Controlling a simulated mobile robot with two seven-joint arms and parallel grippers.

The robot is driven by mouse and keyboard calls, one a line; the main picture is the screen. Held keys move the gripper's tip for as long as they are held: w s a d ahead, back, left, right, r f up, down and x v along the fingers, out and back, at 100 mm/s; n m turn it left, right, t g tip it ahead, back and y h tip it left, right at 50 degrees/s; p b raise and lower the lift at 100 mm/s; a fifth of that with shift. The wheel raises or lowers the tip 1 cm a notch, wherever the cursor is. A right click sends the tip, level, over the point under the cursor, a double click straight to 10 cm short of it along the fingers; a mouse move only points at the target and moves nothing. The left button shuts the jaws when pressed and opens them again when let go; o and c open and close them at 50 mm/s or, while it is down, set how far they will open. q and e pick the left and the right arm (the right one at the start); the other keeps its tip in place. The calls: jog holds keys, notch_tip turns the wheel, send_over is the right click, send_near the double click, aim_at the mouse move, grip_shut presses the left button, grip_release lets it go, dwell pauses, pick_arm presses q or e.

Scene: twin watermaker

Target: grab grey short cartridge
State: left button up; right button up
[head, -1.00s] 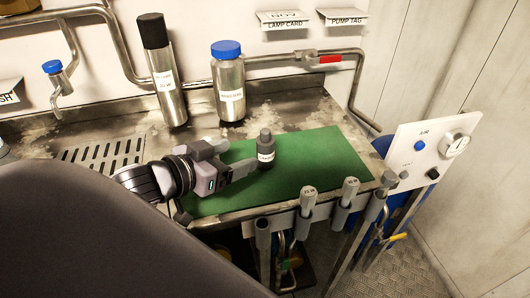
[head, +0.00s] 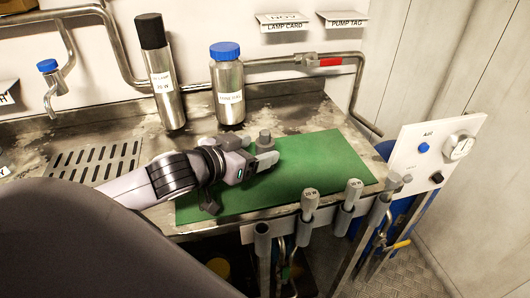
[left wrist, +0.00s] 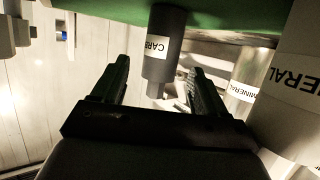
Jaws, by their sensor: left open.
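The grey short cartridge (head: 265,136) stands upright on the green mat (head: 320,180), near its back left part. In the head view my left gripper (head: 264,158) is in front of it and hides most of its body; the grey top shows above the fingers. In the left wrist view the dark grey cartridge (left wrist: 164,50) with its white label lies between the two spread fingers (left wrist: 155,88). The fingers are open, with a gap visible on each side of it. My right gripper is not in view.
A steel bottle with a blue cap (head: 228,85) and a tall black-capped cylinder (head: 161,75) stand behind the mat. Grey-topped tubes (head: 310,200) sit in holders along the front edge. A drain grille (head: 95,160) is at left. The mat's right side is clear.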

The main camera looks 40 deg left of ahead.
aim_at(259, 148)
pick_arm(q)
jog(key=shift+x, duration=1.9)
jog(key=shift+c, duration=0.3)
jog(key=c, duration=1)
jog(key=shift+c, duration=0.4)
jog(key=shift+r, duration=0.15)
